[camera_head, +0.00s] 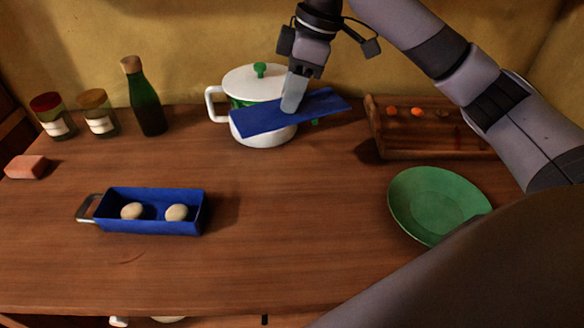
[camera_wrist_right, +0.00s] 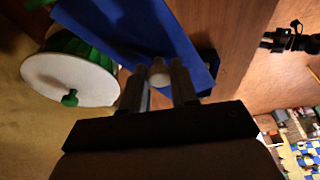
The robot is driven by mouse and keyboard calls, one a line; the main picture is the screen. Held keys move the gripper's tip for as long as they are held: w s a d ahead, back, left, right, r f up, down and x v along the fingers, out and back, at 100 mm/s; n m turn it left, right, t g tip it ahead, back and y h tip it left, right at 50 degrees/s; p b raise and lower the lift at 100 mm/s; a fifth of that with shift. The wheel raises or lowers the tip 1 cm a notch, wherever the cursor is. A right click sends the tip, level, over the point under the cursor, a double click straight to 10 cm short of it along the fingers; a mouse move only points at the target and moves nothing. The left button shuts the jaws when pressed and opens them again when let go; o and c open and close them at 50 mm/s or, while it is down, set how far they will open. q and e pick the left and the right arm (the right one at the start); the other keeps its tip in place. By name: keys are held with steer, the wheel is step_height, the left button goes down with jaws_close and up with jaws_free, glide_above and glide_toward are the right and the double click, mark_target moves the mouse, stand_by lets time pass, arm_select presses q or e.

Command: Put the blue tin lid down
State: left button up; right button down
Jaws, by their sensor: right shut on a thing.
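The blue tin lid (camera_head: 321,104) is a flat blue rectangle held in the air in front of the white pot. My right gripper (camera_head: 292,103) is shut on it near its middle. In the right wrist view the lid (camera_wrist_right: 125,25) spreads beyond the fingers, and a pale round knob shows between the fingertips of the gripper (camera_wrist_right: 159,75). The blue tin (camera_head: 150,224) stands open on the counter at the left front, with two pale round things (camera_head: 132,211) inside. My left gripper is not in view.
A white pot (camera_head: 262,84) with a green-knobbed lid stands behind the held lid. Jars (camera_head: 53,116), a green bottle (camera_head: 144,97) and a pink block (camera_head: 26,167) are at the left. A wooden rack (camera_head: 430,153) and green plate (camera_head: 438,204) are at the right. The counter's middle is clear.

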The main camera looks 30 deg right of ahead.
mark_target(316, 109)
step_height(316, 109, down, 17)
steer(key=shift+r+b, duration=0.1)
steer(key=shift+b, duration=0.3)
steer(key=c, duration=0.9)
jaws_free()
steer(key=shift+o, duration=0.2)
steer(key=v, duration=1.2)
steer(key=shift+p, duration=0.35)
